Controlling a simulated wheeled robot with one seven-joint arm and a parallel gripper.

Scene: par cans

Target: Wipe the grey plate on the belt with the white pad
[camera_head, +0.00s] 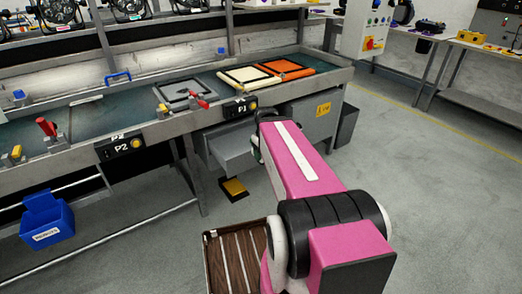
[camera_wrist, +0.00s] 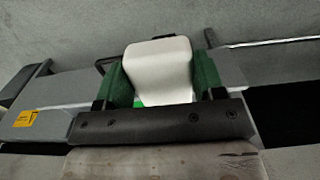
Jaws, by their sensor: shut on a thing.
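The grey plate (camera_head: 178,92) lies on the green belt (camera_head: 130,92), close to the near rail, with a red-handled clamp (camera_head: 199,100) at its near right edge. My gripper (camera_wrist: 160,78) has green fingers closed on both sides of the white pad (camera_wrist: 158,62), seen in the wrist view. The pad is a pale block with a little bright green at its lower edge.
A cream panel (camera_head: 243,76) and an orange panel (camera_head: 287,69) lie further right on the belt. Black P1 (camera_head: 240,107) and P2 (camera_head: 120,145) boxes sit on the near rail. A blue bin (camera_head: 47,218) hangs at lower left. Open floor (camera_head: 420,190) is at right.

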